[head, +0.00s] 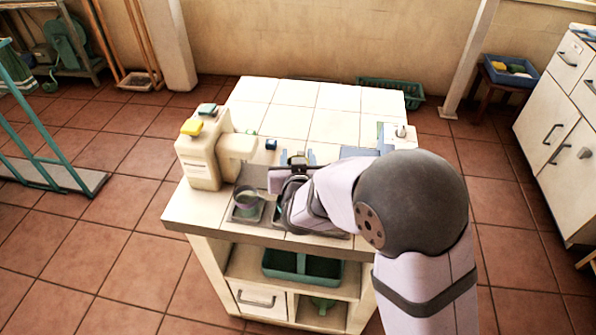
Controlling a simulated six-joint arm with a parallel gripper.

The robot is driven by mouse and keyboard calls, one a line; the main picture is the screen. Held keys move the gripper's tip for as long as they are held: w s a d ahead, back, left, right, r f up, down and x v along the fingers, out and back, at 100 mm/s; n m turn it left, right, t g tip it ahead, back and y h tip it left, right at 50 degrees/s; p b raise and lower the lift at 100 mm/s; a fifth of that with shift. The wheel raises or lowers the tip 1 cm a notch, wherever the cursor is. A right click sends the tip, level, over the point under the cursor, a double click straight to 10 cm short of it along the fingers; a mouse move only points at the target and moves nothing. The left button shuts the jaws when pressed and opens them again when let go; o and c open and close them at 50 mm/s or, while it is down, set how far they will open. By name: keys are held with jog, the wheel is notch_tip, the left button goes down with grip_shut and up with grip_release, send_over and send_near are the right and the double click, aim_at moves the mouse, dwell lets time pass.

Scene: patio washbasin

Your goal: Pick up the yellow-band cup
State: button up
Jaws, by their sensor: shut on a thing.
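My gripper (290,172) is over the middle of the white tiled counter, beyond my wrist, and small in the picture. It is shut on a small dark-rimmed thing with a yellowish band, which looks like the yellow-band cup (297,159). My gripper and wrist hide most of this cup, and I cannot tell whether it is clear of the surface. Another cup (246,197), grey with a greenish band, stands upright on a dark square tray at the counter's front left, to the left of my wrist.
The back of the tiled counter (300,95) is clear. A green bin (303,265) sits on the shelf below.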

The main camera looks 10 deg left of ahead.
jog(key=shift+r, duration=0.1)
jog(key=shift+c, duration=0.5)
jog(key=w+d+r+p, duration=0.2)
jog(key=r+p, duration=0.4)
jog(key=w+d+r+p, duration=0.1)
jog(key=d+r+p, duration=0.1)
jog(key=r+p, duration=0.35)
jog(key=s+d+r+n+g+y+p, duration=0.1)
jog(key=s+d+r+n+y+p, duration=0.15)
jog(key=s+p, duration=0.65)
jog(key=s+d+r+n+g+y+p, duration=0.15)
jog(key=s+r+y+p, duration=0.35)
jog(key=p, duration=0.8)
jog(key=f+b, duration=0.4)
jog(key=f+h+b, duration=0.1)
jog(key=f+b, duration=0.3)
jog(key=f, duration=0.1)
jog(key=f+h+b, duration=0.1)
jog(key=f+b, duration=0.3)
jog(key=f, duration=0.1)
jog(key=shift+s+f+n+b, duration=0.2)
jog(key=shift+s+n+b, duration=0.1)
jog(key=shift+b, duration=0.1)
jog(key=shift+w+f, duration=0.1)
jog(key=shift+f, duration=0.45)
